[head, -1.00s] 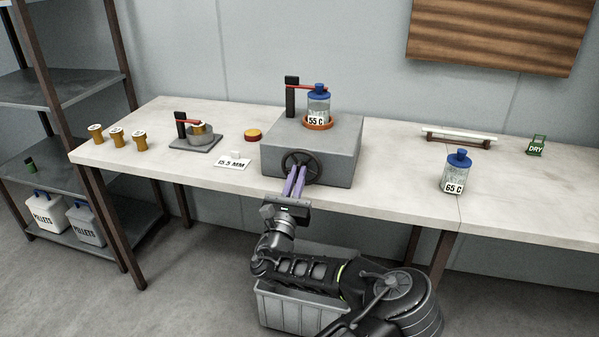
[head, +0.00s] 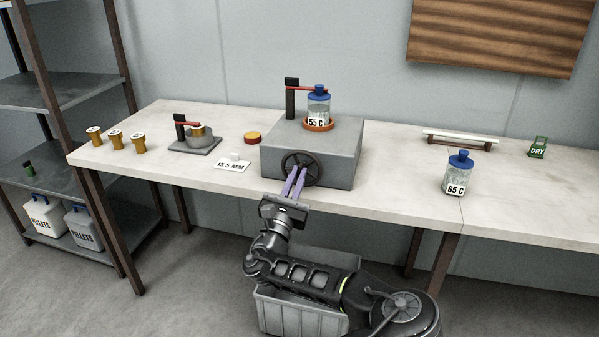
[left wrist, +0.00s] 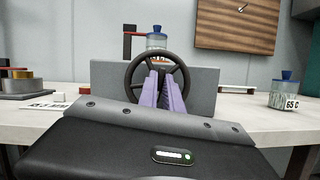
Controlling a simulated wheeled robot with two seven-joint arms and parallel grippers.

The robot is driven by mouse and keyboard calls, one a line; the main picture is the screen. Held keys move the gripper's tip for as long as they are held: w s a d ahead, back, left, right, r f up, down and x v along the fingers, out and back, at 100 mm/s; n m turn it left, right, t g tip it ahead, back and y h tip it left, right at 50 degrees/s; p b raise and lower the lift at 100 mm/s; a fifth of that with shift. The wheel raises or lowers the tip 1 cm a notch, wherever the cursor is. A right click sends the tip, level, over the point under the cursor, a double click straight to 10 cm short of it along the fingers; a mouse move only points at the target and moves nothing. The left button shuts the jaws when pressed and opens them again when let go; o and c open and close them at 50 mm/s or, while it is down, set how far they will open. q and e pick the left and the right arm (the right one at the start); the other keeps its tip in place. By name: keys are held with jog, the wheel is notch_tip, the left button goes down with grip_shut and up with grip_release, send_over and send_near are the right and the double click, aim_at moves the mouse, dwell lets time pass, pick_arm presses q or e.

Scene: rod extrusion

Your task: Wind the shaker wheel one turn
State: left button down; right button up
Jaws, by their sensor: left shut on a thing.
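The shaker is a grey box (head: 335,160) on the bench with a dark spoked wheel (head: 301,160) on its front face. The wheel also shows in the left wrist view (left wrist: 138,70). My left gripper (head: 296,178) reaches up to the wheel from below, its purple fingers shut on the wheel's lower part. In the left wrist view the fingers (left wrist: 165,92) cover the wheel's lower right. A blue-capped bottle marked 55 C (head: 318,106) stands upright in an orange ring on the box, under a red arm on a black post. My right gripper is not in view.
A bottle marked 65 C (head: 458,173) stands to the right on the bench (head: 400,190). A 15.5 MM card (head: 232,166), a red-topped disc (head: 252,138), a clamp stand (head: 195,142) and several brass spools (head: 116,138) lie left. A grey bin (head: 300,312) is below.

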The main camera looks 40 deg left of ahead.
pick_arm(q)
jog(key=shift+f+m+b, duration=0.15)
jog(key=shift+m+b, duration=0.35)
jog(key=shift+b, duration=0.2)
jog(key=shift+m+h+b, duration=0.65)
jog(key=shift+m+h, duration=0.05)
jog(key=shift+m, duration=0.2)
jog(key=c, duration=1.4)
grip_release()
jog(key=shift+c, duration=0.2)
jog(key=shift+s, duration=0.1)
